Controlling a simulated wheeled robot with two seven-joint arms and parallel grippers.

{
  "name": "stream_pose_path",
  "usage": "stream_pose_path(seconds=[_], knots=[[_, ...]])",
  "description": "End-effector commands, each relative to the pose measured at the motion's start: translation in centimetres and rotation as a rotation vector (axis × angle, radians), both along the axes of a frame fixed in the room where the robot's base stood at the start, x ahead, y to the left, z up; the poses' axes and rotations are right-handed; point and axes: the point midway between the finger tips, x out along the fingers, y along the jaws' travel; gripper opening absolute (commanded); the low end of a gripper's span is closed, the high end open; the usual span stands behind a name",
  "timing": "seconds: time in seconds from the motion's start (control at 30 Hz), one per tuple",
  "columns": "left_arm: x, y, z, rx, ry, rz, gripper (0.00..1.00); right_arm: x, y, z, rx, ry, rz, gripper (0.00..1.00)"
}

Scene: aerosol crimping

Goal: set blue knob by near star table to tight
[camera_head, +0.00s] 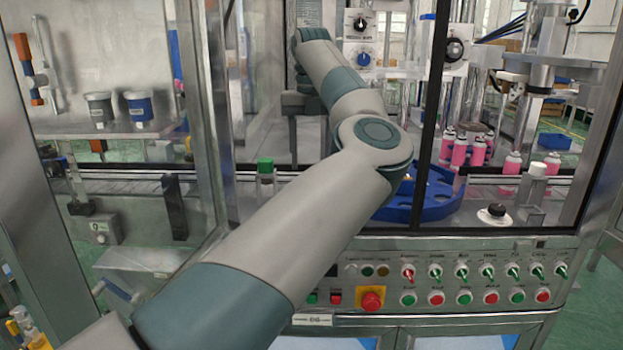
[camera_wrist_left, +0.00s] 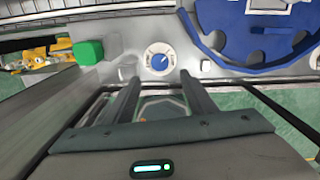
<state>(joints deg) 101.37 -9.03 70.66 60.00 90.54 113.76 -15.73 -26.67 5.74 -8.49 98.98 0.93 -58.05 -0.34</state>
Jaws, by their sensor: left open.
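In the left wrist view a blue knob (camera_wrist_left: 158,60) sits on a round white dial, beside the blue star table (camera_wrist_left: 250,63). The direction of its pointer is too small to tell for sure. My left gripper (camera_wrist_left: 158,78) is open and empty, its two fingers apart, with the knob between and just beyond the tips in the picture. In the head view the blue star table (camera_head: 425,198) shows partly behind my left arm. The arm hides this knob and the left gripper there. My right gripper is not in view.
Another blue knob (camera_head: 364,59) is on a white panel higher up. Pink cans (camera_head: 460,151) stand at the right. Dark frame posts (camera_head: 432,90) bound the opening.

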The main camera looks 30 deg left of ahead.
Motion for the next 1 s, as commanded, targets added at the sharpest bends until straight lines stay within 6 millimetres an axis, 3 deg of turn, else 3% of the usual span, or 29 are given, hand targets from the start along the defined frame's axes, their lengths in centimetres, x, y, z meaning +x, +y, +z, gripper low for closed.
stream_pose_path(seconds=[0.1, 0.33, 0.5, 1.0], knots=[[0.0, 0.0, 2.5, 0.000, -0.003, -0.002, 0.51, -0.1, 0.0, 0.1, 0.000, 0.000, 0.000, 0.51], [0.0, 0.0, 5.5, -0.001, -0.002, -0.001, 0.51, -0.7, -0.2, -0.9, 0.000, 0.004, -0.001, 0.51], [0.0, 0.0, 6.2, 0.000, 0.000, 0.000, 0.51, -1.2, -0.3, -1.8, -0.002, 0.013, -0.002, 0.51], [0.0, 0.0, 6.2, 0.000, 0.000, 0.000, 0.51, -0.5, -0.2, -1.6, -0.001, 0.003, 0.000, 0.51]])
